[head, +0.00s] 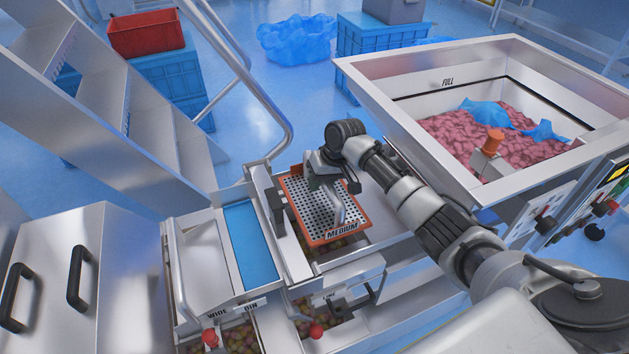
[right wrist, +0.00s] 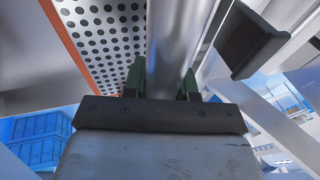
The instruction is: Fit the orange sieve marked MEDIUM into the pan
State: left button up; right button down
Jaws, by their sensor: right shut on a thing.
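The orange-rimmed sieve (head: 332,237) marked MEDIUM has a perforated metal plate and a metal handle (head: 338,205). It lies over the pan (head: 350,272) of the metal machine, where round pieces show below its front edge. I cannot tell whether it is seated or just above. My right gripper (head: 325,184) is over the sieve's far part, shut on the handle. In the right wrist view, the green fingers (right wrist: 162,82) stand on either side of the metal handle bar (right wrist: 166,45), with the perforated plate (right wrist: 108,35) to the left. My left gripper is not in view.
A blue strip (head: 250,245) and a bin labelled WIDE BIN (head: 232,309) lie left of the sieve. A large hopper (head: 400,105) stands to the right, metal stairs (head: 130,120) to the left.

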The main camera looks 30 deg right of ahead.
aim_at(322, 200)
jog(key=shift+r+p, duration=0.15)
jog(key=shift+p, duration=0.3)
jog(key=shift+f, duration=0.5)
jog(key=shift+f+b, duration=1.4)
jog(key=shift+f, duration=1.1)
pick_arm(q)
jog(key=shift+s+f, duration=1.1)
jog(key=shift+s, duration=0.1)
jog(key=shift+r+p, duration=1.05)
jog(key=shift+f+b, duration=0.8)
pick_arm(e)
jog(key=shift+f, duration=1.2)
jog(key=shift+s, duration=0.1)
jog(key=c, duration=0.8)
grip_release()
